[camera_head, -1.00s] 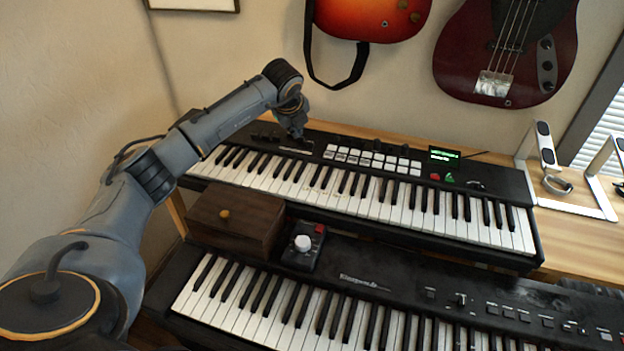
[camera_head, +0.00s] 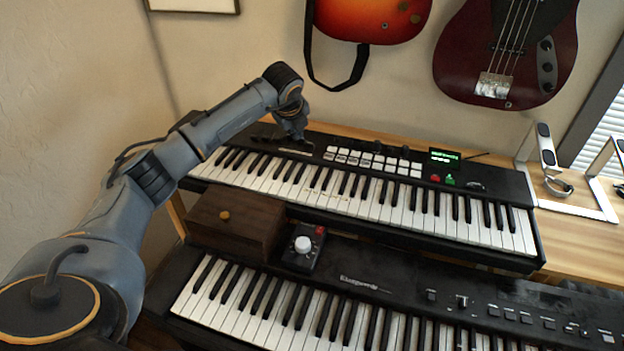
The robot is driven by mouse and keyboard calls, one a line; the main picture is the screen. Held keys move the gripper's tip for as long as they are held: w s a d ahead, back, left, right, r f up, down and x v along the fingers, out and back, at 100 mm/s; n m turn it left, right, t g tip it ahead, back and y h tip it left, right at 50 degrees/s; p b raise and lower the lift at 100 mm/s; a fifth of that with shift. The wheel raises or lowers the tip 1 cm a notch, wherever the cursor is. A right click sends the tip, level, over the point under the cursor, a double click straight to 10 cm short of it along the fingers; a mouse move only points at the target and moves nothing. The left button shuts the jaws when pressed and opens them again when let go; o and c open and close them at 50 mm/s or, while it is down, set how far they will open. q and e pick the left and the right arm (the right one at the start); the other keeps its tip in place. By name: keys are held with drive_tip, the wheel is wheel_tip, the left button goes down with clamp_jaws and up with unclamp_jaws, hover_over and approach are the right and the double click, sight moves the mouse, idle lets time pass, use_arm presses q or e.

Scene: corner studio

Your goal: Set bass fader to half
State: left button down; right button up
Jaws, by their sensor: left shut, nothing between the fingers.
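The upper keyboard (camera_head: 512,185) stands on the wooden desk, with pads, knobs and a small green-lit display (camera_head: 445,156) on its panel. My left gripper (camera_head: 297,136) points down over the left part of that panel, by the knobs and controls there. It is shut with nothing in it. The bass fader cannot be picked out; the gripper may cover it, and the display text is too small to read. I cannot tell whether the fingertips touch a control. My right gripper is not in view.
A lower keyboard (camera_head: 400,288) is in front. On it are a brown wooden box (camera_head: 235,222) and a small black controller with a white knob (camera_head: 303,245). Metal stands (camera_head: 545,150) are at the right. Two guitars (camera_head: 505,50) hang on the wall above.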

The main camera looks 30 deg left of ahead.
use_arm(q)
drive_tip(key=shift+s+f, duration=0.15)
drive_tip(key=shift+s, duration=0.1)
idle(0.3)
drive_tip(key=shift+r, duration=0.7)
drive_tip(key=shift+p, duration=0.3)
wheel_tip(320, 180, up, 7)
drive_tip(key=p, duration=0.4)
drive_tip(key=s+d+r+b, duration=0.1)
drive_tip(key=s+d+b, duration=0.1)
drive_tip(key=s, duration=0.7)
drive_tip(key=s+d+r+b, duration=0.1)
drive_tip(key=s+b, duration=0.3)
drive_tip(key=s, duration=0.6)
drive_tip(key=s+d+r+b, duration=0.2)
drive_tip(key=s+d+b, duration=0.1)
drive_tip(key=s, duration=0.7)
drive_tip(key=shift+d, duration=0.55)
